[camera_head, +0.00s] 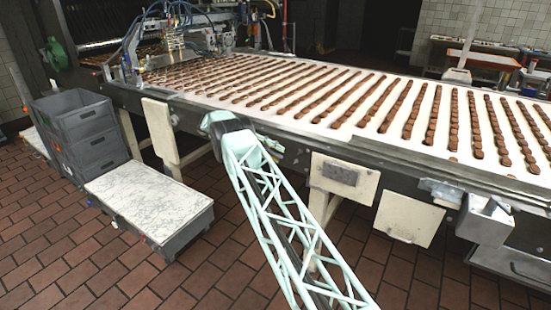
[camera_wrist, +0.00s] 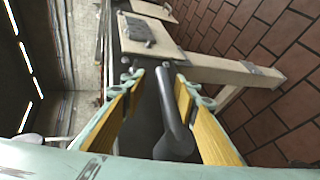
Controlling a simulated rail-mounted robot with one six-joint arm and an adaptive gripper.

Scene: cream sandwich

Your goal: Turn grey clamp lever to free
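The grey clamp lever (camera_wrist: 172,115) shows in the wrist view as a smooth grey bar with a thicker rounded near end. It lies lengthwise between the two yellow-padded fingers of my gripper (camera_wrist: 160,80), nearer the right finger. The fingers stand apart, and gaps show beside the lever, so the gripper looks open around it. I cannot tell whether either pad touches the lever. In the head view my arm reaches to the side of the conveyor, and its wrist hides the fingers and the lever.
The conveyor (camera_head: 330,118) carries many rows of brown pieces. Pale panels (camera_head: 409,217) hang along its side. Grey crates (camera_head: 80,130) and a low white-topped platform (camera_head: 150,200) stand at left. Tiled floor (camera_head: 215,275) is open in front.

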